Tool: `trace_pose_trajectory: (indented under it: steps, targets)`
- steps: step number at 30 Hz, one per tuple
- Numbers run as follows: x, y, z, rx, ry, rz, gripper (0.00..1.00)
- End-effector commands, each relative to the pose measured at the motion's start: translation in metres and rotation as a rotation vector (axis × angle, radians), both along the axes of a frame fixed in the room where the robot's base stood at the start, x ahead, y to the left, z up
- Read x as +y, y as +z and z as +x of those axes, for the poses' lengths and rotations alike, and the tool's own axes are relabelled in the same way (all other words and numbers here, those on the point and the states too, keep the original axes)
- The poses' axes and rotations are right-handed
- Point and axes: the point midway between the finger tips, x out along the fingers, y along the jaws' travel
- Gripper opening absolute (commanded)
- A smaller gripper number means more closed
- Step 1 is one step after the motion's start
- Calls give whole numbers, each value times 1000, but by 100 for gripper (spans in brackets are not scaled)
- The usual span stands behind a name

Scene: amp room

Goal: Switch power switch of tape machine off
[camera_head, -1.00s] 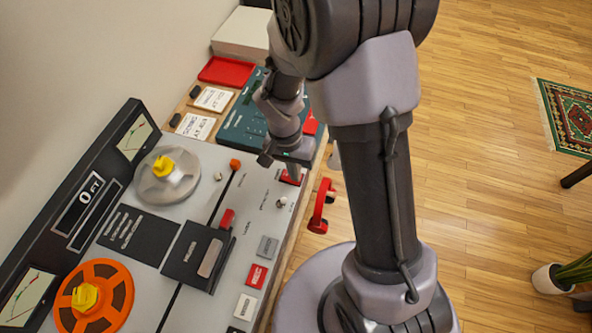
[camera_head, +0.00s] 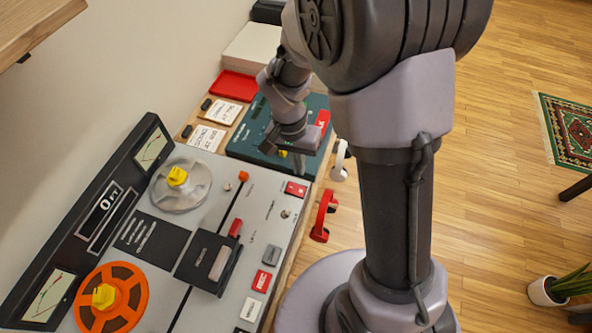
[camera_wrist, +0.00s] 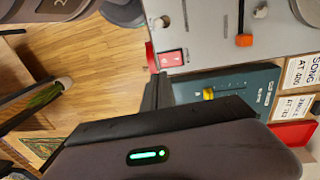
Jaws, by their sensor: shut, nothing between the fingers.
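The tape machine (camera_head: 215,215) is a grey panel with a grey reel, an orange reel and a dark meter strip. Its red power switch (camera_head: 295,189) sits at the panel's upper right corner, fully in view. The switch also shows in the wrist view (camera_wrist: 171,59), as a red rocker with a small white mark; I cannot tell its position for sure. My gripper (camera_head: 298,163) is shut and empty. It is above the teal device, beyond the switch and apart from it. In the wrist view its dark fingers (camera_wrist: 158,92) point towards the switch side of the panel.
The teal device (camera_head: 255,135) with a red label lies just past the machine. A red hook (camera_head: 323,212) and a white hook (camera_head: 340,160) stick out at the table's edge. Labelled cards (camera_head: 206,137) and a red tray (camera_head: 234,86) lie behind. Open wood floor is to the right.

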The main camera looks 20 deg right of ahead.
Motion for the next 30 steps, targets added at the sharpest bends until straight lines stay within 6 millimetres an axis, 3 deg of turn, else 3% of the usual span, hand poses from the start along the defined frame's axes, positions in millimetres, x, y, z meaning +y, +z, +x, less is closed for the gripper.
trace_pose_trajectory:
  steps: [3, 7, 24, 26, 30]
  targets:
    - [-2, 25, -1, -3, 0, 0, 0]
    - [-4, 37, -2, -1, -1, 0, 0]
    - [-4, 44, -4, -10, 3, 5, 0]
    - [-2, 61, -8, -47, 11, 22, 0]
    - [7, 132, -45, -226, 76, 103, 0]
